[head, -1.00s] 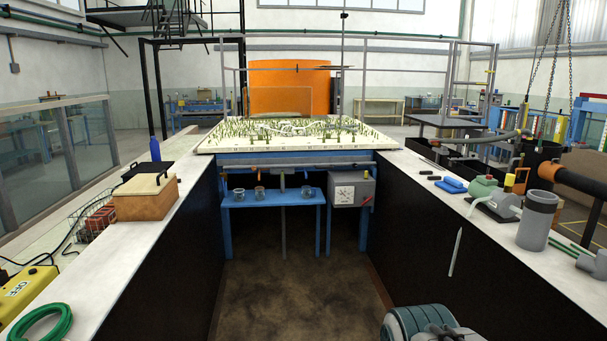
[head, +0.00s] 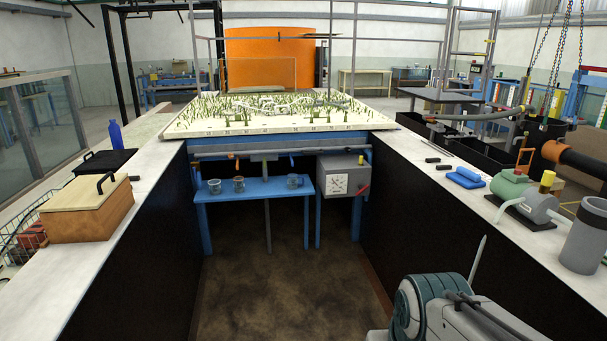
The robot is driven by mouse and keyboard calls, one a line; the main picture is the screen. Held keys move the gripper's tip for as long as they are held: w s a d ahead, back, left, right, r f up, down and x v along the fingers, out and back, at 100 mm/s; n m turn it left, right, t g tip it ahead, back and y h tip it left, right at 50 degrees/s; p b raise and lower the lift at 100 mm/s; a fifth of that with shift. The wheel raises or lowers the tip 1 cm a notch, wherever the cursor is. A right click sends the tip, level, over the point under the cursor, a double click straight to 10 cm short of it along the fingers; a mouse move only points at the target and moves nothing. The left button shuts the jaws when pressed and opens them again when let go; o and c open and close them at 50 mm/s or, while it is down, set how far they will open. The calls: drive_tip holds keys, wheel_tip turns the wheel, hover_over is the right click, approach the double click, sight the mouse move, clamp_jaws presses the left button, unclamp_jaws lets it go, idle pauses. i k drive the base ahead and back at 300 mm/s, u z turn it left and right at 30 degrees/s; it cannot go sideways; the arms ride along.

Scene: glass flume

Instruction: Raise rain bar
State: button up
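A grey metal frame of thin posts and rails (head: 355,60) stands over the planted model table (head: 275,112). I cannot tell for certain which of its bars is the rain bar. Under the table front runs a grey horizontal pipe (head: 225,149). A grey box with a white dial (head: 337,183) and a red handle (head: 363,189) hangs at the table's right front. My arm shows at the lower right, with teal rings. My gripper cannot be made out; a thin pale sliver beside the arm may be part of it, but this is unclear.
A blue shelf (head: 284,193) with several small cups stands under the table. White counters, left (head: 110,222) and right (head: 440,183), flank a clear floor aisle (head: 275,275). A wooden box (head: 92,213) sits on the left; a grey cylinder (head: 586,235) and green pump (head: 510,187) on the right.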

sight(305, 150)
drive_tip(key=z, duration=0.1)
drive_tip(key=i, duration=3.2)
drive_tip(key=u, duration=0.25)
drive_tip(key=i, duration=0.9)
drive_tip(key=u, duration=0.1)
